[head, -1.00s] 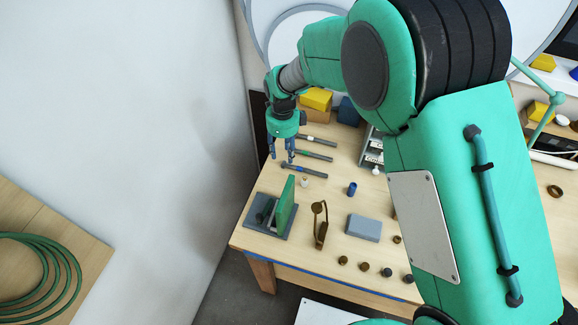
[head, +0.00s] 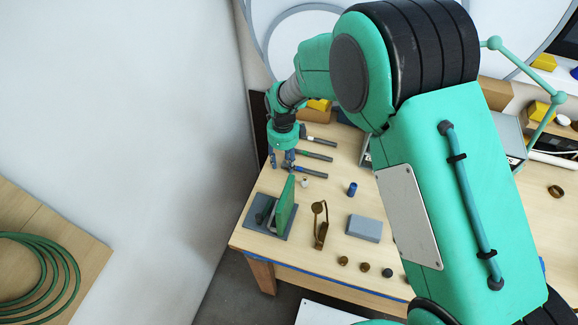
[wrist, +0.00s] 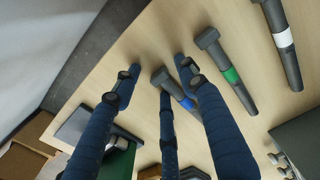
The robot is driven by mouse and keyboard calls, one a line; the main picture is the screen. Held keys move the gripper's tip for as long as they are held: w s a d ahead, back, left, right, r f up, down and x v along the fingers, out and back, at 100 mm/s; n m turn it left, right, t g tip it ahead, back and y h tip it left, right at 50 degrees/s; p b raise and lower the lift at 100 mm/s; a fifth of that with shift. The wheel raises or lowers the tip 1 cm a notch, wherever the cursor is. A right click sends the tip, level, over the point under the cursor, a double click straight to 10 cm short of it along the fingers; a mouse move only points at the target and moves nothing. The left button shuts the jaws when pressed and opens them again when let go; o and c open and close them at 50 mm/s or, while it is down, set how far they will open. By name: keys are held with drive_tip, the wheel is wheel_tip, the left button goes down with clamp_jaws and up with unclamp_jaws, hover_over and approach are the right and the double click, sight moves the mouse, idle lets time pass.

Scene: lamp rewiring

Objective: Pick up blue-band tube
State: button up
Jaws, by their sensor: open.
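The blue-band tube (head: 311,171) lies on the wooden bench, nearest of three dark tubes in a row. In the wrist view, the blue-band tube (wrist: 177,91) lies between my fingers, its wide head and blue band showing; the fingers hide part of it. My gripper (head: 281,161) is open and points down at the tube's left end. In the wrist view, the fingers of my gripper (wrist: 158,82) are spread around the tube and hold nothing. Contact with the tube cannot be told. The green-band tube (wrist: 224,68) and white-band tube (wrist: 282,42) lie beside it.
A green panel on a grey base (head: 286,204) stands close in front of my gripper. A small blue cylinder (head: 352,189), a brass stand (head: 320,225) and a grey box (head: 364,228) lie to the right. A wall is on the left.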

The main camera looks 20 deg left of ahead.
idle(0.3)
clamp_jaws()
drive_tip(key=shift+r, duration=0.2)
wheel_tip(320, 180, up, 10)
drive_tip(key=shift+f+p, duration=0.15)
drive_tip(key=shift+p, duration=0.3)
idle(0.4)
idle(0.4)
